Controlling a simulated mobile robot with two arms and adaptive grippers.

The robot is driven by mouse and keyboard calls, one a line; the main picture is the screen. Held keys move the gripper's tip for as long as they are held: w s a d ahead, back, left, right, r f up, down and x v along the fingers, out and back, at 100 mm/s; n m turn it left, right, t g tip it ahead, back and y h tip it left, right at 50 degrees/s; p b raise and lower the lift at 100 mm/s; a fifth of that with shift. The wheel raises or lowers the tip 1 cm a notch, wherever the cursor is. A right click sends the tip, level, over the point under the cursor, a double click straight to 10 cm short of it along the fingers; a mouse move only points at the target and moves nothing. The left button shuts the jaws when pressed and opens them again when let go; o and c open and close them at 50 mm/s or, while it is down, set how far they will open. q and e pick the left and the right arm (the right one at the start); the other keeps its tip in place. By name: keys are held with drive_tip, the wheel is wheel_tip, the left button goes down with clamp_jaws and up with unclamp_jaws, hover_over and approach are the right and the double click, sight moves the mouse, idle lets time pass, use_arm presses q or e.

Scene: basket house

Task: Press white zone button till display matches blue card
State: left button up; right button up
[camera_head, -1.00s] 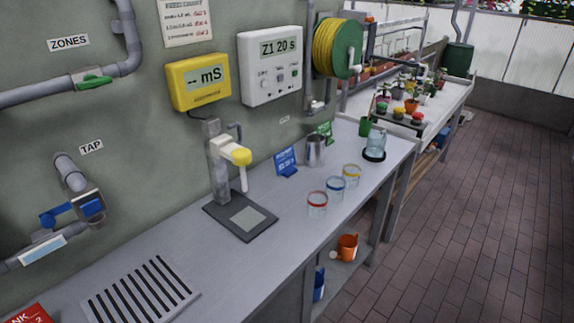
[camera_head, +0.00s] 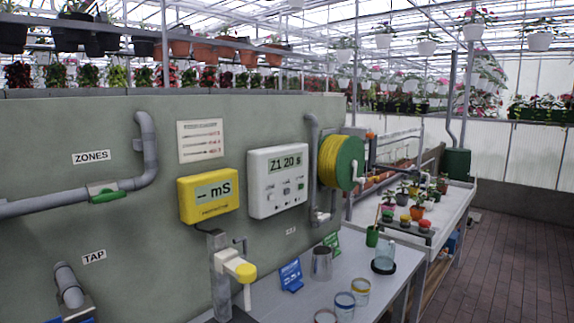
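The white zone controller (camera_head: 277,180) hangs on the green-grey wall, right of the yellow meter. Its display (camera_head: 286,162) reads "Z1 20 s". Small buttons and a knob sit below the display, too small to tell apart fully. A blue card (camera_head: 291,275) stands tilted on the bench below the controller; its writing is too small to read. Neither of my grippers shows in the head view.
The yellow meter (camera_head: 208,195) shows "– mS". A metal jug (camera_head: 321,263), a green card (camera_head: 332,243) and several glass jars stand to the right. A yellow hose reel (camera_head: 338,162) is right of the controller.

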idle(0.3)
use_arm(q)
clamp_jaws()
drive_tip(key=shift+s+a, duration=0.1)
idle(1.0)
